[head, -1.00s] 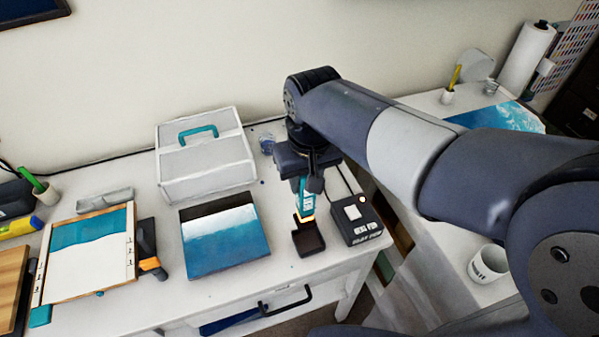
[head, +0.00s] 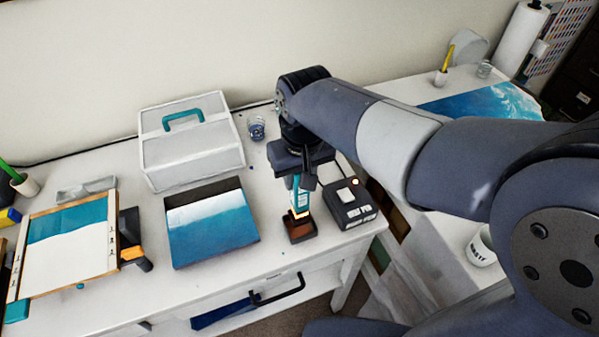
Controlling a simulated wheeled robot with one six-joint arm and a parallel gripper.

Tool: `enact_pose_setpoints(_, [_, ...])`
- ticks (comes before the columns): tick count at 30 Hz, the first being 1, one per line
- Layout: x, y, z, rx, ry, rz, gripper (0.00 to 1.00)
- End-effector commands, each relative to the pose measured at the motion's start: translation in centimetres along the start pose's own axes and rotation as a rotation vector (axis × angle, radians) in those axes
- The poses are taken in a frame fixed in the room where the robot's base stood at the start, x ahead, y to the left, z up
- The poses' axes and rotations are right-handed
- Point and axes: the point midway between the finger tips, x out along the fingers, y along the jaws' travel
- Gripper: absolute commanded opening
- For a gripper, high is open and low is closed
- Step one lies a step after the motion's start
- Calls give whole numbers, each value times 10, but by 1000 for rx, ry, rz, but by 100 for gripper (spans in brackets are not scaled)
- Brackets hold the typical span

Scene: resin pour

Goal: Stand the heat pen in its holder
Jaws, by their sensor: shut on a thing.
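The heat pen (head: 297,198) is a teal and white stick with an orange glow at its lower end, held nearly upright. My gripper (head: 299,178) is shut on its upper part; the arm hides part of the grip. The holder (head: 298,230) is a small dark block near the table's front edge, with a reddish-brown glow on its top. The pen's lower end is at the holder's top; I cannot tell how deep it sits. The control box (head: 350,205) stands just right of the holder, with a cable and a small red light.
A blue and white painted panel (head: 210,232) lies left of the holder. A white case with a teal handle (head: 190,145) and a small glass (head: 257,128) stand behind. A framed panel (head: 68,245) lies far left. A drawer handle (head: 280,290) sits below the table edge.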

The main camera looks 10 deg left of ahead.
Motion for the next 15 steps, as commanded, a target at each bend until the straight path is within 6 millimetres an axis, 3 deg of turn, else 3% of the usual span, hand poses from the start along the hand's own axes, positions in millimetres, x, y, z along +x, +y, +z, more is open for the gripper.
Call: enact_pose_setpoints(15, [41,0,5,0,-1,0,7])
